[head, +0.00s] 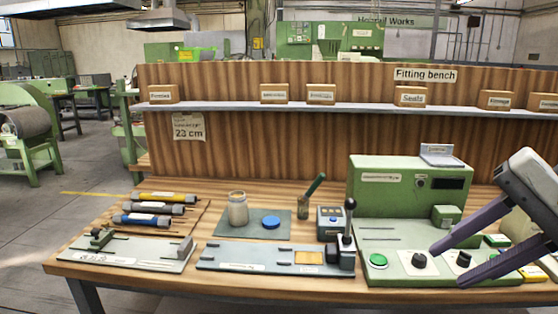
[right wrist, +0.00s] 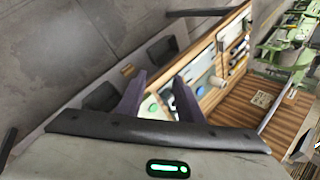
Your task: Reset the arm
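My right gripper (head: 447,262) comes in from the right edge in the head view. Its two purple fingers are spread apart with nothing between them. It hangs in front of the right end of the bench, over the front of the green machine (head: 410,172) with its knobs and green button. In the right wrist view the two fingers (right wrist: 158,98) also stand apart and empty, with the bench beyond them. My left gripper does not show in either view.
The wooden bench (head: 180,285) carries grey fixture plates (head: 265,257), several coloured cylinders (head: 165,198), a jar (head: 238,210) with a blue lid (head: 271,223) beside it, and a lever device (head: 345,240). A shelf (head: 220,106) with labelled blocks runs behind.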

